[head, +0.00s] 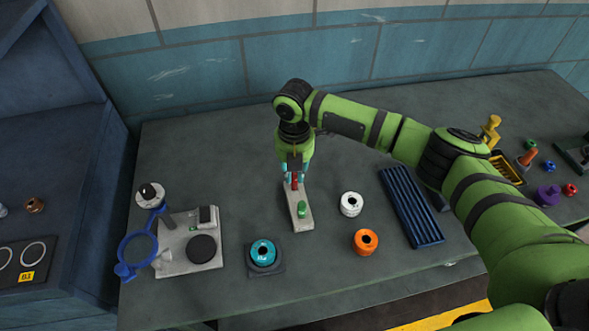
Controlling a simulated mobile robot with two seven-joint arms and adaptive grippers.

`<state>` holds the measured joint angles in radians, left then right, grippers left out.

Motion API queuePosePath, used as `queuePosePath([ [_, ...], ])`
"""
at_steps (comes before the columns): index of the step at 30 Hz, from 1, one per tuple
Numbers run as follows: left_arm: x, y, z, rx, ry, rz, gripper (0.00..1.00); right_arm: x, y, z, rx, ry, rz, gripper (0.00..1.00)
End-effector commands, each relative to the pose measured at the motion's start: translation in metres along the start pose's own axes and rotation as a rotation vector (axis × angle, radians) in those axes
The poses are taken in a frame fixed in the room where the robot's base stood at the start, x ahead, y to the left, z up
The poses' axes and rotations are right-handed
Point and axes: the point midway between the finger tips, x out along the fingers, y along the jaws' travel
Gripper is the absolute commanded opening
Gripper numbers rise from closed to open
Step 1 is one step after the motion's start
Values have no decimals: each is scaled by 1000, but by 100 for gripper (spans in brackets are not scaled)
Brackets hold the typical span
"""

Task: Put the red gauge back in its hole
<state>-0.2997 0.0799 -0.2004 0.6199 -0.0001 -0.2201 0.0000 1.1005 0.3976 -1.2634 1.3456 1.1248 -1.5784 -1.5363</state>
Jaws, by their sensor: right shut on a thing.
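My right gripper (293,181) points down over the far end of a pale narrow block (303,219). It is shut on the red gauge (295,182), of which only a small part shows between the fingers. The gauge is upright at the block's far end; whether its lower end is inside a hole, I cannot tell. A green gauge (303,208) stands in the same block, nearer the front. My left gripper is not in view.
A teal ring on a dark base (264,270), a white ring (351,204) and an orange ring (365,242) stand around the block. A blue slotted rack (410,206) lies to the right. A pale plate with a blue-rimmed magnifier (138,249) is at left. The table behind the block is clear.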

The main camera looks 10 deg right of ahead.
Motion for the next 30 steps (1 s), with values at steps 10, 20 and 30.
queuePosePath([
  [10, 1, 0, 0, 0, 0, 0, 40, 5, 0, 0, 0, 1, 1, 0],
  [20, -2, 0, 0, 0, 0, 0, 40, 4, 0, 0, 0, 1, 0, 0],
  [30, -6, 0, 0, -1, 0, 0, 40, 4, 0, 1, 0, -1, 1, 0],
])
